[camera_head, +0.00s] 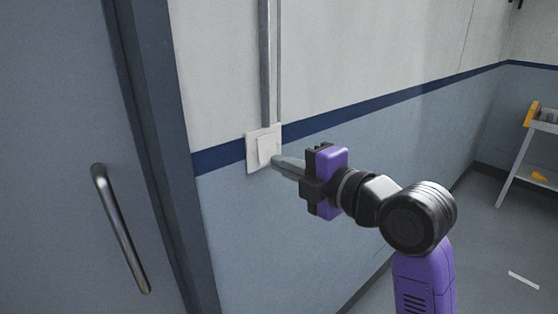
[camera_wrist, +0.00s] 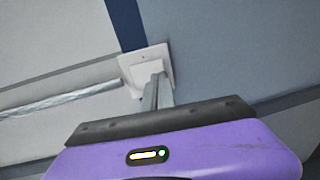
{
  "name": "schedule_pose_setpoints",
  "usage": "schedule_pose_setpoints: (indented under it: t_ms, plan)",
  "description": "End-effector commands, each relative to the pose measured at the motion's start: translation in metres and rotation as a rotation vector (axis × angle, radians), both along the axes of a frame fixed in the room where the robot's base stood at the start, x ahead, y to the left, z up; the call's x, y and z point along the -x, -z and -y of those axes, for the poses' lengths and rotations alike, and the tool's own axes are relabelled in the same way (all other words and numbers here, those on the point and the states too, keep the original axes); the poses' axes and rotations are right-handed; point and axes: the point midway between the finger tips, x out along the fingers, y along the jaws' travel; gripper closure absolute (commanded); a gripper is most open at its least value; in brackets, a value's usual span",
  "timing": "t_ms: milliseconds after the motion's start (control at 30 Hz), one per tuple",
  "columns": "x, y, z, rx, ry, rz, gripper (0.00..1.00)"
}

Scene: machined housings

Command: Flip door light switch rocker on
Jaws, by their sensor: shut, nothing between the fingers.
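The light switch (camera_head: 251,156) is a white square plate with a raised rocker (camera_head: 265,149), fixed to the wall beside the door. It also shows in the wrist view (camera_wrist: 133,66), with its rocker (camera_wrist: 146,70) partly behind my fingers. My gripper (camera_head: 277,161) is shut and empty, its grey fingers pointing at the lower right part of the rocker. In the wrist view the fingertips (camera_wrist: 158,77) overlap the rocker. I cannot tell whether they touch it. Which way the rocker is tilted is too small to tell.
A grey door (camera_head: 55,130) with a long metal handle (camera_head: 122,230) stands at the left, inside a dark blue frame (camera_head: 160,130). A metal conduit (camera_head: 267,60) runs up from the switch. The floor between is clear.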

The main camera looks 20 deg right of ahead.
Motion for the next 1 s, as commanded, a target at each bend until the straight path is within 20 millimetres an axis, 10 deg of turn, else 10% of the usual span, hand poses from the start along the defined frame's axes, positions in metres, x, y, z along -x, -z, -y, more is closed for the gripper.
schedule_pose_setpoints:
  t_ms: [1000]
  plan:
    - [-0.017,0.004,-0.005,-0.011,0.001,0.034,1.00]
